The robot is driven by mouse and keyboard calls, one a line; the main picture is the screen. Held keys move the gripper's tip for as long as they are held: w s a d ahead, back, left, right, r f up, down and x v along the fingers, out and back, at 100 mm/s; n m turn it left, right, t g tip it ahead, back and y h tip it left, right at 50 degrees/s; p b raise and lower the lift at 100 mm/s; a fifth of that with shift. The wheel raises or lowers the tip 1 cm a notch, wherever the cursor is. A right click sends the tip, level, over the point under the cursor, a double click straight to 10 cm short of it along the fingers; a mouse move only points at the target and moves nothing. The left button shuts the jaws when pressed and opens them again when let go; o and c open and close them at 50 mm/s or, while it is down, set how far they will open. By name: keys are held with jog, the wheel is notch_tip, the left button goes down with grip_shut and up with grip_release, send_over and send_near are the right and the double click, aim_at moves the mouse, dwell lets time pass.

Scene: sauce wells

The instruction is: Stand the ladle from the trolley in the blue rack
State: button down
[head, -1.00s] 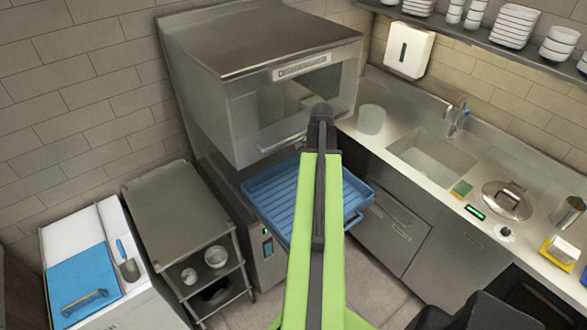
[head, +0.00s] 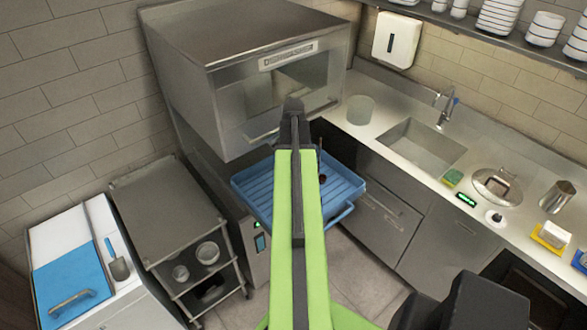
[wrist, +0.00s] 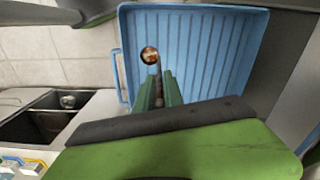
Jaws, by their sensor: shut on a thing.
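My gripper (wrist: 158,90) is shut on the ladle's handle in the wrist view. The ladle's round, reddish-brown bowl (wrist: 149,55) shows just beyond the fingertips, over the blue rack. The blue rack (wrist: 230,60) is a ribbed tray with raised rims; it also shows in the head view (head: 255,190) below the steel dishwasher. My green arm hides my gripper and part of the rack in the head view. A small dark part of the ladle (head: 322,180) seems to show right of the arm. I cannot tell if the ladle touches the rack. The trolley (head: 160,215) has a bare top.
The dishwasher (head: 260,95) overhangs the rack's back. Metal pots (head: 208,252) stand on the trolley's lower shelf. A white cabinet (head: 75,235) with a blue lid and a scoop (head: 117,265) is at left. A counter with a sink (head: 425,148) runs along the right.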

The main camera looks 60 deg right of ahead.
notch_tip(320, 180, down, 8)
jog(key=b, duration=0.7)
jog(key=shift+f+b, duration=0.25)
jog(key=shift+b, duration=0.05)
jog(key=c, duration=0.8)
grip_release()
notch_tip(320, 180, up, 7)
jog(key=p, duration=0.7)
